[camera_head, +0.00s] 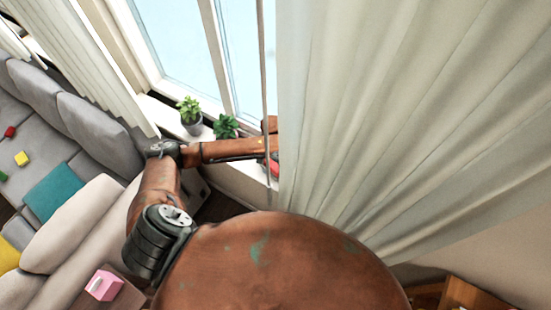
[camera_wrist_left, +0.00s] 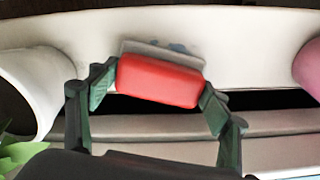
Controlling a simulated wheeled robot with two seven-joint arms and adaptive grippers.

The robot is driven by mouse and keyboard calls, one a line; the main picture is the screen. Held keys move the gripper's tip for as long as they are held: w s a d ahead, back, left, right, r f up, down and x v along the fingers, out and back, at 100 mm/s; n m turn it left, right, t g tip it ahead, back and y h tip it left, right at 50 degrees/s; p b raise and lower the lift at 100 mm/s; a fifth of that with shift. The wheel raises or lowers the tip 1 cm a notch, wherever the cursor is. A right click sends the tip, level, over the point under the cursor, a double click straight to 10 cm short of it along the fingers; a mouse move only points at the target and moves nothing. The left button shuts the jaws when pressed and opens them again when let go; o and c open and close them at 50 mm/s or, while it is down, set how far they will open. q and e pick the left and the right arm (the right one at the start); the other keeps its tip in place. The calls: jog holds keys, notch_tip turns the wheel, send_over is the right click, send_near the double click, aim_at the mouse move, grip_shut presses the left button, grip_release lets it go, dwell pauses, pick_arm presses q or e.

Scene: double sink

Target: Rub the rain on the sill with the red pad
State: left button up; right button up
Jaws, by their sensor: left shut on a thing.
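The red pad (camera_wrist_left: 160,80) is held between the two green fingers of my left gripper (camera_wrist_left: 158,92) in the left wrist view. The pale window sill (camera_wrist_left: 255,45) lies beyond the pad. A grey strip with small blue patches (camera_wrist_left: 178,47), possibly the rain, shows right behind the pad. I cannot tell whether the pad touches the sill. My right gripper is not in view.
A potted plant (camera_head: 191,116) and a second green plant (camera_head: 225,126) stand on the sill near my left arm. A white pot (camera_wrist_left: 35,88) and a pink object (camera_wrist_left: 309,68) flank the gripper. A long curtain (camera_head: 400,110) hides the sill's right part.

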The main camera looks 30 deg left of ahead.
pick_arm(q)
jog(key=shift+s+a+f+p, duration=0.1)
jog(key=shift+s+p, duration=0.25)
jog(key=shift+s, duration=0.4)
jog(key=shift+s+a+f, duration=0.15)
jog(key=shift+s, duration=1.8)
jog(key=shift+c, duration=0.4)
jog(key=shift+w+r, duration=0.15)
jog(key=shift+w, duration=0.95)
jog(key=shift+w+r, duration=0.1)
jog(key=shift+w, duration=1)
jog(key=shift+w+d+f, duration=0.1)
jog(key=shift+w+d, duration=0.05)
jog(key=shift+w, duration=0.85)
jog(key=shift+w+d+f, duration=0.1)
jog(key=shift+w+d, duration=0.05)
jog(key=shift+w, duration=0.8)
jog(key=shift+r, duration=0.25)
jog(key=shift+s+a+f, duration=0.1)
jog(key=shift+s+f, duration=0.05)
jog(key=shift+s, duration=0.55)
jog(key=shift+s+a, duration=0.15)
jog(key=shift+s, duration=1.5)
jog(key=shift+s+a, duration=0.1)
jog(key=shift+s, duration=1.55)
